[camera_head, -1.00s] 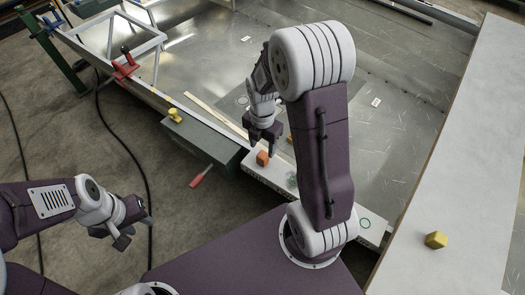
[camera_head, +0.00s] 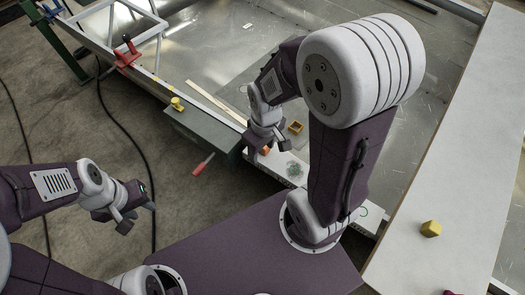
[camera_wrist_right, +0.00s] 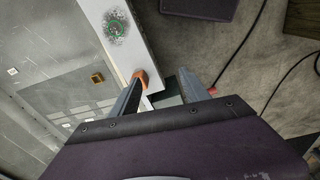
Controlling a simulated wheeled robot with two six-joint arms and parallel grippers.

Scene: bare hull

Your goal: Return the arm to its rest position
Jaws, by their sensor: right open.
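My right gripper (camera_head: 262,148) is over the white ledge in the head view, fingers pointing down. In the right wrist view its two fingers (camera_wrist_right: 165,85) are apart with nothing held between them. An orange block (camera_wrist_right: 142,76) shows beside the tip of the left finger there; in the head view this block (camera_head: 265,151) is partly hidden by the gripper. I cannot tell whether they touch. My left gripper (camera_head: 137,216) is at the left over the floor, empty, its two fingers apart.
A small orange-brown open box (camera_head: 295,127) lies on the metal sheet. A yellow block (camera_head: 431,229) sits on the pale board (camera_head: 450,150).

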